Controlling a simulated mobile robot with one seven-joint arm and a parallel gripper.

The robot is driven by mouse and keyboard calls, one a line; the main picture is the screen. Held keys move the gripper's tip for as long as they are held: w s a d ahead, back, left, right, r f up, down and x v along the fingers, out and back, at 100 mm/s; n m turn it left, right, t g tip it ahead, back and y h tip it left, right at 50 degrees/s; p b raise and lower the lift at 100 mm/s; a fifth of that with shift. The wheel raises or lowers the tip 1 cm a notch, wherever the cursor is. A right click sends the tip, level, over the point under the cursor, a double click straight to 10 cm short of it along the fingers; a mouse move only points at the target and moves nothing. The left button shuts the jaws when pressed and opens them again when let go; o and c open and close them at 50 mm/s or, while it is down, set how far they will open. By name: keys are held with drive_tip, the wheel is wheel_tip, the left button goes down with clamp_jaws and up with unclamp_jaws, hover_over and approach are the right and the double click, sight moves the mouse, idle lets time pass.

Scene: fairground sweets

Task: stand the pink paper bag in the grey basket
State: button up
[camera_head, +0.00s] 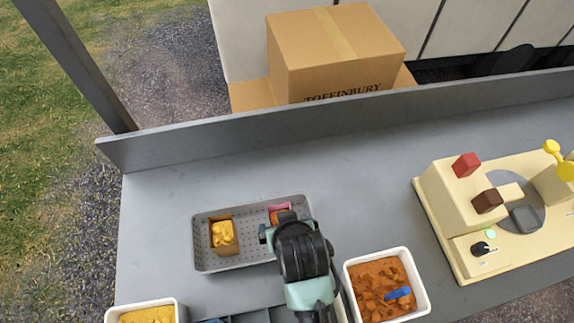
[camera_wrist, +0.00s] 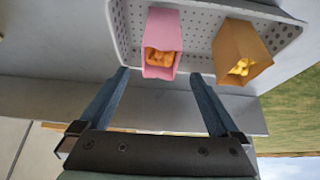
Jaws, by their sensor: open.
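The pink paper bag (camera_wrist: 163,38) stands in the grey basket (camera_wrist: 125,35), with orange pieces showing in its open top. In the head view only a bit of the pink bag (camera_head: 277,207) shows beside my gripper, at the right end of the basket (camera_head: 203,247). My gripper (camera_wrist: 158,82) is open, with one finger on each side of the pink bag's near end in the wrist view. The fingers look apart from the bag. In the head view my wrist hides the fingertips and part of the basket's right end.
A brown paper bag (camera_head: 223,237) with yellow pieces stands in the basket's left part. A white tub of orange-brown pieces with a blue scoop (camera_head: 397,293) is at the right. A yellow-filled tub (camera_head: 147,314) is at front left. A cream machine (camera_head: 450,215) stands far right. The counter behind the basket is clear.

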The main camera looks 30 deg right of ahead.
drive_tip(key=v, duration=0.5)
drive_tip(key=w+a+r+t, duration=0.2)
drive_tip(key=w+r+t, duration=0.25)
drive_tip(key=r, duration=0.65)
drive_tip(key=w+a+r+n+t, duration=0.1)
drive_tip(key=w+r+t, duration=0.2)
drive_tip(key=w+r, duration=0.55)
drive_tip(key=w+a+r+t, duration=0.2)
drive_tip(key=w+r+t, duration=0.15)
drive_tip(key=r, duration=0.95)
drive_tip(key=s+a+r+t, duration=0.2)
drive_tip(key=s+r+t, duration=0.1)
drive_tip(key=r, duration=0.5)
drive_tip(key=s+a+r+n+t+y+b, duration=0.1)
drive_tip(key=s+r+t, duration=0.3)
drive_tip(key=r, duration=0.5)
drive_tip(key=s+a+r+n+t+b, duration=0.1)
drive_tip(key=s+a+r+t, duration=0.2)
drive_tip(key=r, duration=0.5)
drive_tip(key=shift+s+a+r+t+y, duration=0.2)
drive_tip(key=shift+r+t+y, duration=0.1)
drive_tip(key=shift+r, duration=0.1)
